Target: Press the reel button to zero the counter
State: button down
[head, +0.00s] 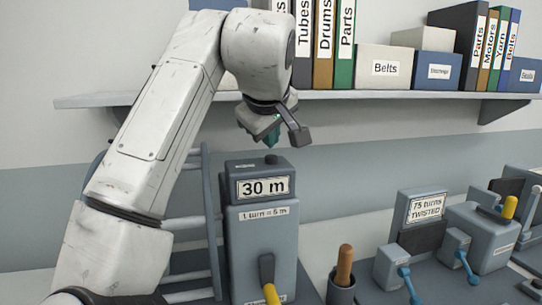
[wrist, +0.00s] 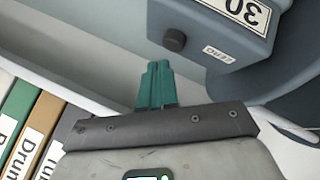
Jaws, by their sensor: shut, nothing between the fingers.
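The reel counter (head: 260,187) is a blue-grey box reading "30 m", on top of a taller housing (head: 262,240) labelled "1 turn = 5 m". A dark round button (head: 271,159) sits on its top; it also shows in the wrist view (wrist: 174,40), beside a small label (wrist: 218,54) that seems to read "ZERO". My gripper (head: 271,136) is above the counter's top, with its teal fingers together and empty. In the wrist view the closed fingertips (wrist: 157,66) are near the button, with a gap between them in the picture. The button stands proud of the surface.
A yellow-tipped lever (head: 270,292) is on the housing's front. A wooden-handled tool (head: 344,265) stands in a holder to the right. Further right are a "75 turns twisted" sign (head: 428,207) and blue-handled levers. A shelf (head: 370,98) with binders and boxes runs behind my arm.

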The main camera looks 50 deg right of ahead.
jog(key=shift+f, duration=0.15)
jog(key=shift+f, duration=0.25)
jog(key=shift+s+f+b, duration=0.25)
jog(key=shift+f+b, duration=0.05)
jog(key=shift+f, duration=0.55)
dwell(1.2)
jog(key=shift+w+d+r+p, duration=0.15)
jog(key=shift+w+r+p, duration=0.1)
jog(key=shift+r+p, duration=0.65)
jog(key=shift+d, duration=0.2)
